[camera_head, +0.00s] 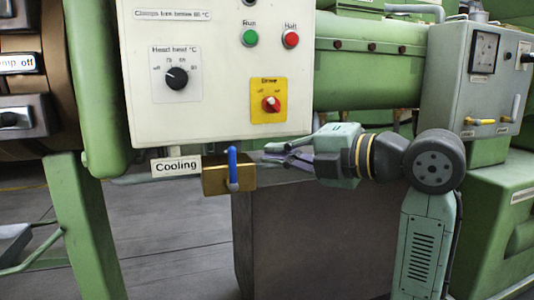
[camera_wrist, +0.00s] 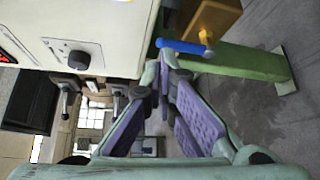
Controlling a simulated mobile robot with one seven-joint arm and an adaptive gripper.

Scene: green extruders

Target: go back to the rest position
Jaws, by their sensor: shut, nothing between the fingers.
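My gripper (camera_head: 268,155) is shut and empty. In the head view it points left, just right of the brass cooling valve (camera_head: 214,180) with its blue handle (camera_head: 232,166). The handle stands roughly upright in that view. In the wrist view my gripper (camera_wrist: 163,72) shows its purple finger pads closed together at the tips. There the blue handle (camera_wrist: 182,47) lies just above and right of the fingertips, with the brass valve body (camera_wrist: 212,25) behind it. I see no clear contact between fingers and handle.
The white control panel (camera_head: 215,100) hangs above my gripper, with a black heat knob, green and red buttons and a red-yellow switch. A "Cooling" label (camera_head: 176,166) sits beside the valve. A dark metal box (camera_head: 310,235) stands below. A green leg (camera_head: 85,225) is at left. Grey floor (camera_head: 170,240) is open.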

